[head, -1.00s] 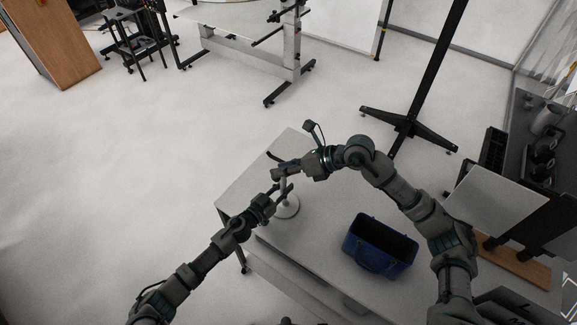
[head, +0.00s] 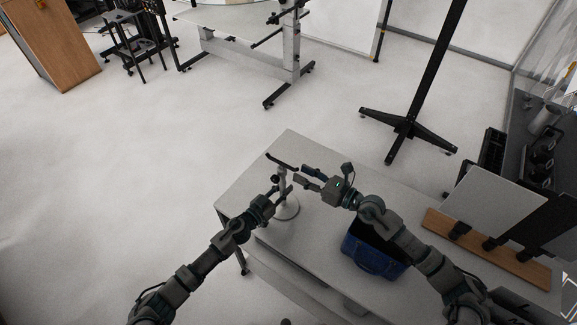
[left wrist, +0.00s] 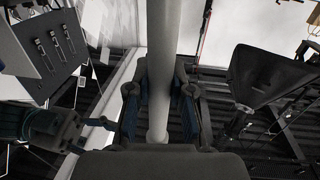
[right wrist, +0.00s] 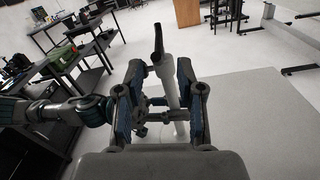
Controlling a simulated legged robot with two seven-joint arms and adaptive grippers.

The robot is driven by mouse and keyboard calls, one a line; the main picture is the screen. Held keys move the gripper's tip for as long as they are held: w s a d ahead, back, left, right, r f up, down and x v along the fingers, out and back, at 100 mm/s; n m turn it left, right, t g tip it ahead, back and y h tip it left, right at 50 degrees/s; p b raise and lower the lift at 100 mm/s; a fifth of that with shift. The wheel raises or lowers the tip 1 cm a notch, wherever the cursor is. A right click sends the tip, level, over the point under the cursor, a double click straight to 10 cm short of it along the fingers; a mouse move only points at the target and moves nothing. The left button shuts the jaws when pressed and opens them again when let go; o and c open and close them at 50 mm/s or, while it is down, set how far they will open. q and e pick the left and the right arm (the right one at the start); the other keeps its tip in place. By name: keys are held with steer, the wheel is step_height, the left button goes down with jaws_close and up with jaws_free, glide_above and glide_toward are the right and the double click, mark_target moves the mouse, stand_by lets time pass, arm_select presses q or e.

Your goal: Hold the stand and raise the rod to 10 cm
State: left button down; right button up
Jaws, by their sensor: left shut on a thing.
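The stand has a round white base (head: 287,208) on the grey table, with a pale upright post and a black crossbar rod (head: 282,162) on top. My left gripper (head: 280,190) is shut on the post above the base. In the left wrist view the pale post (left wrist: 160,70) runs upright between its fingers (left wrist: 160,108). My right gripper (head: 300,176) is open and empty, just right of the post's top. In the right wrist view the black rod (right wrist: 158,42) and pale post show beyond its parted fingers (right wrist: 158,95). The rod's exact height cannot be read.
A blue open box (head: 368,258) stands on the table (head: 250,180) under my right forearm. A wooden board with dark panels (head: 500,262) lies at the right. A black floor stand (head: 407,130) rises behind. The table's left end is clear.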

mark_target(289, 166)
steer(key=x, duration=0.5)
steer(key=shift+w+a, duration=0.2)
steer(key=shift+a, duration=0.15)
jaws_close()
